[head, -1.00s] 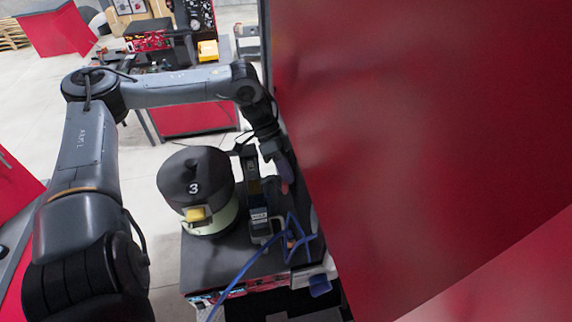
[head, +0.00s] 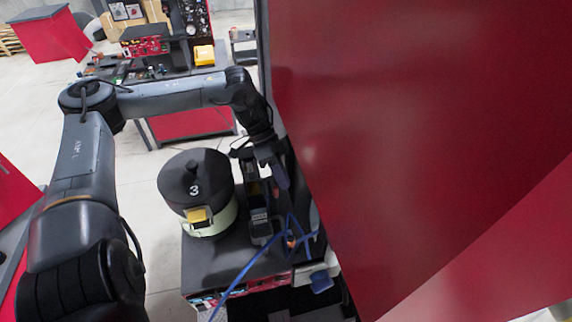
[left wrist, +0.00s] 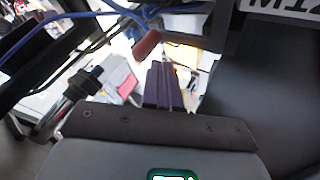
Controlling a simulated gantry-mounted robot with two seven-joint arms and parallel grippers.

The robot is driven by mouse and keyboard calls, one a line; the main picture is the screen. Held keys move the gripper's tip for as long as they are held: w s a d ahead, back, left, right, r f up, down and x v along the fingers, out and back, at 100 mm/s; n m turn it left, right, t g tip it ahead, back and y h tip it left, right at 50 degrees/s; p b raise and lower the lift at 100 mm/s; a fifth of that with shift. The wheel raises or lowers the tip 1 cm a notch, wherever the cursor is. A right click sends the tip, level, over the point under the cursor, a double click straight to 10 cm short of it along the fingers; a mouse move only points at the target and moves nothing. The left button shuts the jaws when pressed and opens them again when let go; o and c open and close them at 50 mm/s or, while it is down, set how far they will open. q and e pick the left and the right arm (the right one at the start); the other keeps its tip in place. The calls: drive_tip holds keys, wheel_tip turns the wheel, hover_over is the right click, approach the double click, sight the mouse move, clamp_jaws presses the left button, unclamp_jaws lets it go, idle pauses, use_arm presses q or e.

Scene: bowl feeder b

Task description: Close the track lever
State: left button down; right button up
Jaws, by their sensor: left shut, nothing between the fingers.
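The bowl feeder (head: 194,178), a dark lidded bowl marked 3 with a yellow block on its front, stands on a dark bench. The dark linear track (head: 261,222) runs along its right side. My left gripper (head: 283,180) is above the right side of the track, close to the red panel. In the left wrist view its fingers (left wrist: 166,86) are shut and empty. A reddish handle (left wrist: 147,45), which looks like the lever, is just beyond and left of the fingertips, seemingly apart from them. I cannot tell the lever's position. My right gripper is not in view.
A large red panel (head: 420,120) stands close to the right of my left arm. Blue hoses (head: 245,270) cross the bench front (head: 215,262); one also shows in the left wrist view (left wrist: 75,22). Open floor lies left of the bench.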

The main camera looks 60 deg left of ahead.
use_arm(q)
drive_tip(key=b+v, duration=0.1)
drive_tip(key=v, duration=0.9)
drive_tip(key=shift+a+r+b, duration=0.25)
drive_tip(key=shift+r+b, duration=0.05)
drive_tip(key=shift+b, duration=0.05)
drive_tip(key=shift+s, duration=0.15)
